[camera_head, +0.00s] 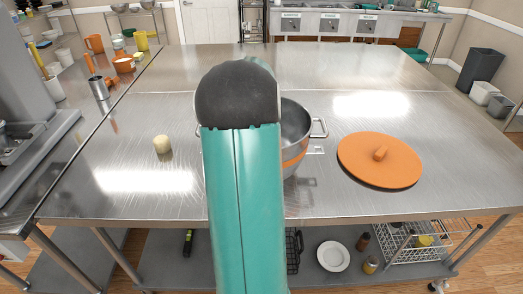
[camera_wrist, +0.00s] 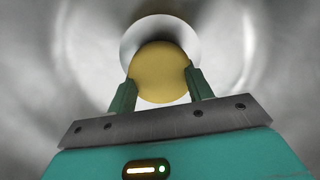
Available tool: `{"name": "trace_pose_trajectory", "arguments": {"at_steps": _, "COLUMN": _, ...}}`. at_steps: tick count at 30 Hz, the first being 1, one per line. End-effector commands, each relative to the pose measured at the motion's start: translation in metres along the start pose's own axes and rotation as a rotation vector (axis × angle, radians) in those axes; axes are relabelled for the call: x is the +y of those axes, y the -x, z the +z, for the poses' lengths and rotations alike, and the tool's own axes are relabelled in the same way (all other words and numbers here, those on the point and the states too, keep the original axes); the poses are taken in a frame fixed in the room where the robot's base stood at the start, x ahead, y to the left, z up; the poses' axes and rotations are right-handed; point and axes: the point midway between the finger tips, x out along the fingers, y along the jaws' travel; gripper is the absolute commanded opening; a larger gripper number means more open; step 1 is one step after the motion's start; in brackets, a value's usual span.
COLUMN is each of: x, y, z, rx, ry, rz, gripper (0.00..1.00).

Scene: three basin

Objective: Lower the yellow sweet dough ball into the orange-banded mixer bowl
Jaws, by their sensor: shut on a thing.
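The yellow dough ball (camera_wrist: 160,78) is between the two green fingers of my gripper (camera_wrist: 158,84) in the wrist view. The fingers are shut on it from both sides. Grey metal surrounds the ball there, with a bright round patch behind it; this looks like the inside of a metal bowl. In the head view the orange-banded mixer bowl (camera_head: 297,128) stands on the steel table, partly hidden behind my arm. My arm also hides my gripper and the held ball there. I cannot tell how far the ball is from the bowl's bottom.
A pale ball (camera_head: 162,144) lies on the table left of my arm. An orange lid (camera_head: 365,159) lies flat right of the bowl. Cups and a metal canister (camera_head: 99,88) stand on the left counter. The steel table (camera_head: 440,150) is clear at the right and back.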

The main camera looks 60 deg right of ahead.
Motion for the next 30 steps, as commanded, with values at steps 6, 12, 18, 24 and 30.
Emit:
{"name": "trace_pose_trajectory", "arguments": {"at_steps": 6, "x": 0.000, "y": -0.003, "z": 0.000, "rx": 0.000, "ry": 0.000, "rz": 0.000, "gripper": 0.26}}
{"name": "trace_pose_trajectory", "arguments": {"at_steps": 12, "x": 0.000, "y": -0.006, "z": 0.000, "rx": 0.000, "ry": 0.000, "rz": -0.001, "gripper": 0.26}}
{"name": "trace_pose_trajectory", "arguments": {"at_steps": 18, "x": 0.000, "y": -0.008, "z": 0.000, "rx": 0.000, "ry": 0.000, "rz": 0.000, "gripper": 0.26}}
{"name": "trace_pose_trajectory", "arguments": {"at_steps": 24, "x": 0.000, "y": -0.011, "z": 0.000, "rx": 0.000, "ry": 0.000, "rz": 0.000, "gripper": 0.26}}
{"name": "trace_pose_trajectory", "arguments": {"at_steps": 30, "x": 0.000, "y": -0.014, "z": 0.000, "rx": 0.000, "ry": 0.000, "rz": 0.000, "gripper": 0.26}}
